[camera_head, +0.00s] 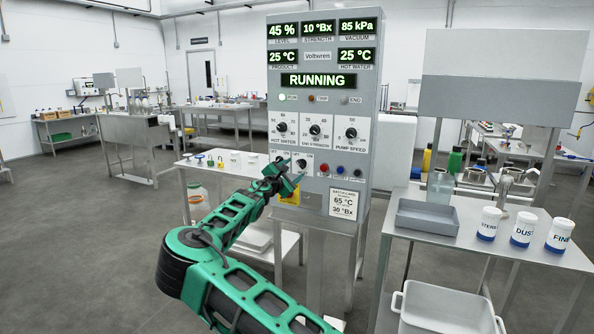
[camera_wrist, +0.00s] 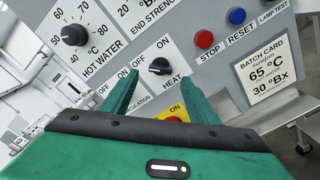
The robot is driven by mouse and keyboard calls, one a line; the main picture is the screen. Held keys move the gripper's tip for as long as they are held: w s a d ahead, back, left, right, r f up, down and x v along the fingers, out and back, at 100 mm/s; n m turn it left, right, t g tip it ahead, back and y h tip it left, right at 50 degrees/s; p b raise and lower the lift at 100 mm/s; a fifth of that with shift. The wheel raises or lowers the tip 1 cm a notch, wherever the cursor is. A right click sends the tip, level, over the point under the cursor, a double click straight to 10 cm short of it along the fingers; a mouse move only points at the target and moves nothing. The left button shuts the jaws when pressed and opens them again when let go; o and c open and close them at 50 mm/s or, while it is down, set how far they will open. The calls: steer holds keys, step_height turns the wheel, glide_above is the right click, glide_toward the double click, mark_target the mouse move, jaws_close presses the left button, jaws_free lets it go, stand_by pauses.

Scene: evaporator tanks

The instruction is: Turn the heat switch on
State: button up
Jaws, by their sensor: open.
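The heat switch (camera_wrist: 160,66) is a black rotary knob on a white plate, with OFF to its left, ON above and HEAT below. Its pointer looks turned toward the OFF side, though the mark is small. It also shows small in the head view (camera_head: 302,163), low on the grey control panel (camera_head: 325,186). My gripper (camera_wrist: 161,78) is open and empty. Its green fingers lie either side of the knob in the wrist view; whether they reach it I cannot tell. In the head view my gripper (camera_head: 289,183) is in front of the panel's lower left. My left finger partly hides the circulation switch area.
The hot water dial (camera_wrist: 74,34) is up and left of the switch. The red stop button (camera_wrist: 204,39) and blue reset button (camera_wrist: 236,16) are to its right. A yellow-backed red button (camera_wrist: 175,117) is below. A side table with a grey tray (camera_head: 422,217) stands right.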

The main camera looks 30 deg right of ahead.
mark_target(300, 165)
steer(key=x, duration=0.5)
steer(key=shift+w+d, duration=0.15)
steer(key=shift+d, duration=0.1)
steer(key=c, duration=1.1)
steer(key=shift+o, duration=0.2)
